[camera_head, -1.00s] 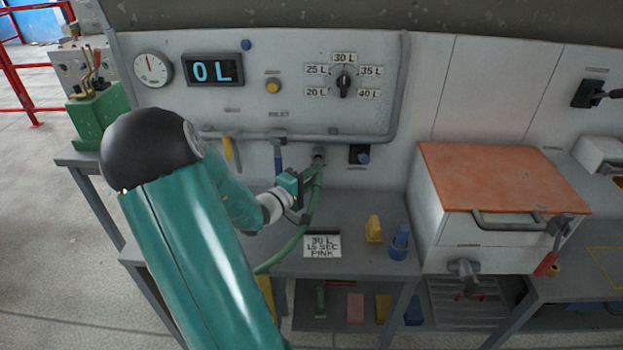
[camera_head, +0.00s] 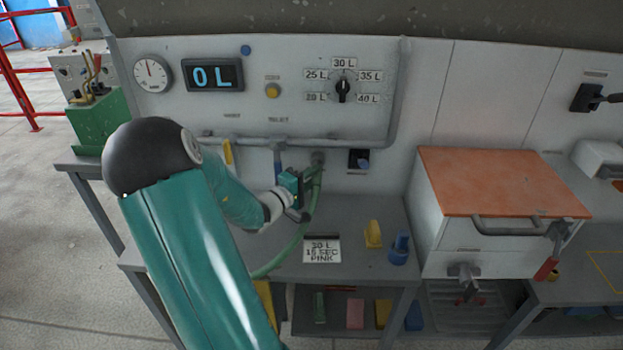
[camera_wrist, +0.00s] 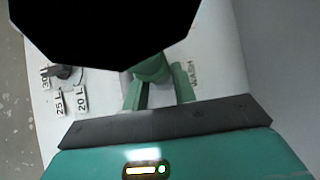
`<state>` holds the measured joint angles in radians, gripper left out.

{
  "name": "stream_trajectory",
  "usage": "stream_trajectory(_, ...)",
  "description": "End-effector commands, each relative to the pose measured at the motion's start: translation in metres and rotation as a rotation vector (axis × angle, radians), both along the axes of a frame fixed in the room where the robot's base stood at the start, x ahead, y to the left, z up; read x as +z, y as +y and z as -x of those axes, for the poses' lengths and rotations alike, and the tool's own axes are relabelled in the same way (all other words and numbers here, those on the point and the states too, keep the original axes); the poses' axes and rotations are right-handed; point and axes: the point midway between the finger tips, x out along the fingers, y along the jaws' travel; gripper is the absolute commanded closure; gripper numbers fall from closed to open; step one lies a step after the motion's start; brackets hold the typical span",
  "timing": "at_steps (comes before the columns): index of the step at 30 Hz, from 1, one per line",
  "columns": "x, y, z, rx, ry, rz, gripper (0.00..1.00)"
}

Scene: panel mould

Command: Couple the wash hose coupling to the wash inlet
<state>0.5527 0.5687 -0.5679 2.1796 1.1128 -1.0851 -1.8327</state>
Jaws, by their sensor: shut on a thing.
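The wash inlet (camera_head: 317,157) is a short grey fitting on the white panel, below the grey pipe. My gripper (camera_head: 309,181) is just below and in front of it, shut on the green wash hose coupling (camera_head: 317,171). The coupling's top end is at the inlet's lower edge; I cannot tell whether they touch. The green hose (camera_head: 288,253) hangs from the coupling and curves down left across the bench. In the wrist view, the coupling (camera_wrist: 151,68) shows between my green fingers, beside the lettering WASH. A large black shape hides the inlet there.
A card (camera_head: 322,250), yellow block (camera_head: 373,234) and blue piece (camera_head: 399,247) stand on the grey bench (camera_head: 350,210).

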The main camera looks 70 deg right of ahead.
Motion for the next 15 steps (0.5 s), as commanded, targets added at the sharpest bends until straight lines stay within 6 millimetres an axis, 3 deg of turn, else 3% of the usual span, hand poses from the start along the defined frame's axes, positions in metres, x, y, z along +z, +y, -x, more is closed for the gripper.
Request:
stream_trajectory(12,0.0004,-0.0094,-0.0018,-0.001,0.000,0.001,1.00)
stream_trajectory(13,0.0004,-0.0097,-0.0019,-0.001,0.000,0.001,0.71)
stream_trajectory(15,0.0005,-0.0095,-0.0017,0.000,0.000,0.001,0.57)
